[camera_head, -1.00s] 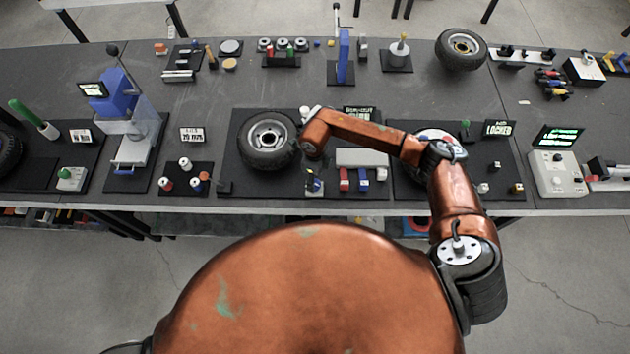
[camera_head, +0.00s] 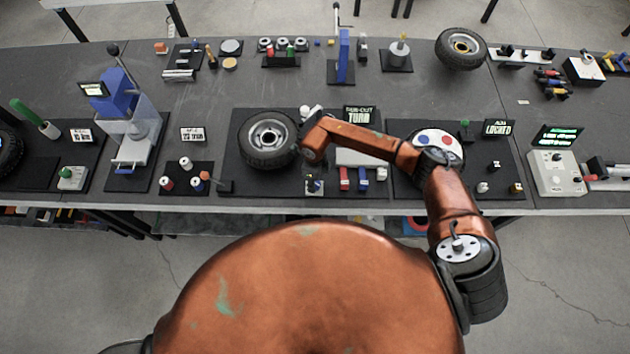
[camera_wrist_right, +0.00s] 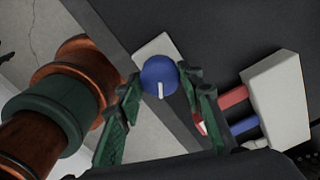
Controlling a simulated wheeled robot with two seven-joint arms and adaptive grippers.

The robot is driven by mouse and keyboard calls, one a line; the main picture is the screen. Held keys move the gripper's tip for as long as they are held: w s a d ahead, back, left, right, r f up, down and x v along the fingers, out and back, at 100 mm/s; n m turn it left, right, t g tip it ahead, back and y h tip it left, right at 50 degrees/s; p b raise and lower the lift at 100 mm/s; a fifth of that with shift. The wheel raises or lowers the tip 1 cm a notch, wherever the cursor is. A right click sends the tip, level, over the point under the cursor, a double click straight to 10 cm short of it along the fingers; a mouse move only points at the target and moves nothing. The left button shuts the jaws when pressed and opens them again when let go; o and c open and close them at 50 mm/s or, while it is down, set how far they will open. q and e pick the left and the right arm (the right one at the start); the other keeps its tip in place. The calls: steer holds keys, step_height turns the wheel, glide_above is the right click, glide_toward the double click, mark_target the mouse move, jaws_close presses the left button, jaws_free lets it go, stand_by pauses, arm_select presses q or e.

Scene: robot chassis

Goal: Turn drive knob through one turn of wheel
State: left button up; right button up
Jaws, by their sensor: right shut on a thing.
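The drive knob (camera_wrist_right: 159,74) is a round blue knob with a white pointer mark, on a pale base in the right wrist view. My right gripper (camera_wrist_right: 160,92) has its green fingers on either side of the knob and is shut on it. In the head view the tyred wheel (camera_head: 268,139) lies on a dark plate, and the knob unit (camera_head: 314,187) sits at its lower right. A sign behind (camera_head: 362,115) appears to read "RUN-OUT TURN". My right forearm partly hides the fixture. My left gripper is not in view.
Red and blue blocks (camera_head: 344,178) and a light grey box (camera_head: 358,157) stand right of the knob. A disc with coloured spots (camera_head: 434,140) is farther right, by a "LOCKED" sign (camera_head: 497,128). The bench's front edge (camera_head: 330,205) is close to the knob.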

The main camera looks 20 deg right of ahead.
steer(key=c, duration=0.4)
steer(key=shift+o, duration=0.2)
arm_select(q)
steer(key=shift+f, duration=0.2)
arm_select(e)
steer(key=shift+f+n+b, duration=0.15)
steer(key=shift+n+b, duration=0.55)
steer(key=shift+b, duration=0.35)
steer(key=n+b, duration=0.9)
steer(key=b, duration=0.1)
steer(key=shift+f, duration=0.1)
steer(key=n+b, duration=0.9)
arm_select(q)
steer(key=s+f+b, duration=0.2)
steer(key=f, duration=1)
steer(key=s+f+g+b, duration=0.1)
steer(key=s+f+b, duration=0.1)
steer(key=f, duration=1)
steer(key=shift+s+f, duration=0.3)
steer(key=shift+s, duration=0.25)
arm_select(e)
steer(key=shift+r+n, duration=0.2)
steer(key=shift+n, duration=2.1)
steer(key=o, duration=1.1)
